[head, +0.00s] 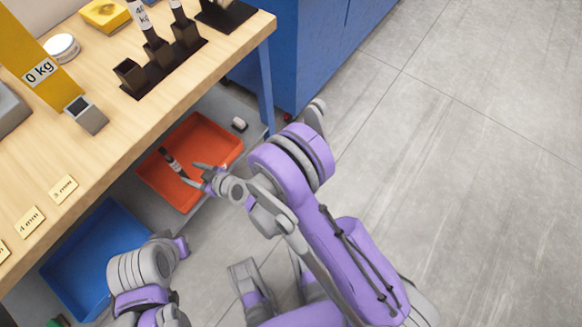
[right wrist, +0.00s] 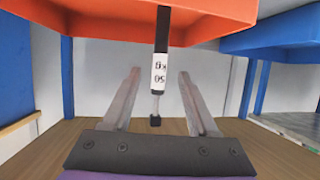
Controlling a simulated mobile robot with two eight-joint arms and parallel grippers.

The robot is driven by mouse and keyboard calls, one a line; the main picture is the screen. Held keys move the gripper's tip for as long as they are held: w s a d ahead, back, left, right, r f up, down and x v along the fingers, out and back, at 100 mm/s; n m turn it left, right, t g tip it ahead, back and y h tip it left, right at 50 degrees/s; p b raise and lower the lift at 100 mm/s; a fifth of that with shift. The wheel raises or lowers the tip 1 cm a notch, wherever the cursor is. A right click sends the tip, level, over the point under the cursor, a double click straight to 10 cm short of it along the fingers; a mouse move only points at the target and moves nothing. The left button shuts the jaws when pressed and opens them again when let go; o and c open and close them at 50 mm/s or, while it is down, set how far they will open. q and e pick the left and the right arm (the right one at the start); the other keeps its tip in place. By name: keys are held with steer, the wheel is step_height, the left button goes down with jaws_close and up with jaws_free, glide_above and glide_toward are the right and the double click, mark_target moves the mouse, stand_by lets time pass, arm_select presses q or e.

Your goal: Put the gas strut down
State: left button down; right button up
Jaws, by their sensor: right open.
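The gas strut (head: 172,160) is a slim black tube with a white label and a thin rod. In the head view it shows over the orange-red tray (head: 203,127) on the lower shelf. My right gripper (head: 189,174) is open at the strut's near end. In the right wrist view the strut (right wrist: 160,70) lies between the spread fingers, with a gap on both sides. Its rod end points towards the palm and its black end overlaps the tray (right wrist: 100,20). I cannot tell whether it touches the tray floor.
The wooden bench top (head: 140,125) overhangs the shelf. A blue tray (head: 95,250) stands beside the orange-red one. On the bench are a black stepped holder (head: 160,60) with struts and a yellow 0 kg piece (head: 30,50). A blue cabinet (head: 310,45) stands behind. The floor at right is clear.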

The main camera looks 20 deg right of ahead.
steer(key=s+d+r+m+g+h, duration=0.25)
steer(key=s+d+r+h, duration=0.2)
steer(key=d+r, duration=0.95)
steer(key=s+d+r+m+g+h, duration=0.1)
steer(key=s+d+m+g+h, duration=0.2)
steer(key=s+d, duration=1.5)
steer(key=s+m+h, duration=0.1)
steer(key=m, duration=0.2)
steer(key=shift+s+r+h, duration=0.15)
steer(key=shift+h, duration=0.2)
